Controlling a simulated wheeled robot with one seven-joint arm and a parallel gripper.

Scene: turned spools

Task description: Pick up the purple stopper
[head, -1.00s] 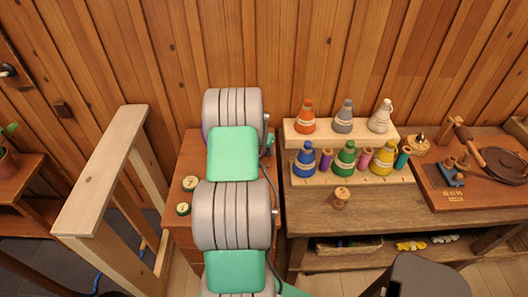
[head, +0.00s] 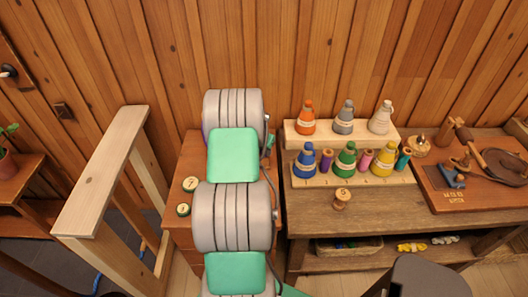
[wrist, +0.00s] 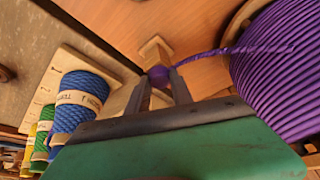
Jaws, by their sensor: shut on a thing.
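My gripper (wrist: 158,82) shows in the wrist view, with its two dark fingers close on either side of a small round purple stopper (wrist: 158,74). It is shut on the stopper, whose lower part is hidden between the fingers. A pale wooden piece (wrist: 155,49) is just beyond the stopper. A purple cord (wrist: 215,50) runs from near the stopper toward a large purple spool (wrist: 285,75) at the right. In the head view my arm hides the gripper and the stopper. Only a sliver of purple (head: 204,134) shows beside the arm.
A stepped wooden rack (head: 400,178) with several coloured cones and small spools stands right of my arm. A blue cone (wrist: 80,98) is near the gripper's left in the wrist view. A small wooden spool (head: 341,199) stands on the bench. A wooden frame (head: 95,185) is at left.

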